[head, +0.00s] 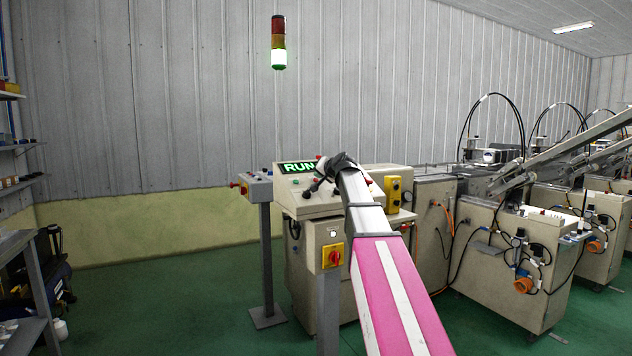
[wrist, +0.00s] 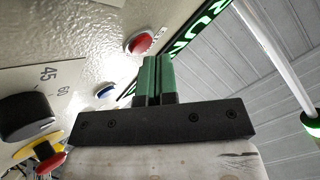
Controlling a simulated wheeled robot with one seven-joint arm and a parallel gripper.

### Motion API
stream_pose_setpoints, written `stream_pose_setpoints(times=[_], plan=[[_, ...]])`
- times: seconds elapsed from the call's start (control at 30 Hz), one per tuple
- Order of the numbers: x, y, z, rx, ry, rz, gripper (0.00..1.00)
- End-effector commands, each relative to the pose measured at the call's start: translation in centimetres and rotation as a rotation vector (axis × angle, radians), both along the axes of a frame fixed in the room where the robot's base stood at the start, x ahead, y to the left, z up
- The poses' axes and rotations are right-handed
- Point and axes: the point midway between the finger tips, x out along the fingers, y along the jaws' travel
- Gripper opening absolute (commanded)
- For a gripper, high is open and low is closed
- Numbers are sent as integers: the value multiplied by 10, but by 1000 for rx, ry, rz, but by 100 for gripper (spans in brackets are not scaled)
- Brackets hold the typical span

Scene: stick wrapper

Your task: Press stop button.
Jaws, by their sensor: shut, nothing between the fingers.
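The control panel (head: 308,205) shows a lit green RUN display (head: 297,168), also seen in the wrist view (wrist: 200,28). In the wrist view, a round red button (wrist: 140,42) sits on the panel near the display. My gripper (wrist: 157,60) has its green fingers together and empty, just beside this button in the picture; I cannot tell the gap in depth. In the head view my gripper (head: 318,184) is over the panel, and my arm hides part of it. A second red button (wrist: 50,164) on a yellow base shows at the lower left of the wrist view.
A blue button (wrist: 105,90) and a black knob (wrist: 25,116) are on the panel near my gripper. A signal tower (head: 279,42) has its green lamp lit. A yellow button box (head: 393,191) and machines stand to the right. Green floor (head: 180,290) is open at left.

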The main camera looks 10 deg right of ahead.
Motion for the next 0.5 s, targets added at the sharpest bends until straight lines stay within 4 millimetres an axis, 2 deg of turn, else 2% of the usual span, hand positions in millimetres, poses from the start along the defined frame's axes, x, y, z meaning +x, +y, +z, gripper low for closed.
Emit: stream_pose_setpoints(times=[0.5], plan=[[2, 1, -4, 0, 0, 0, 0]])
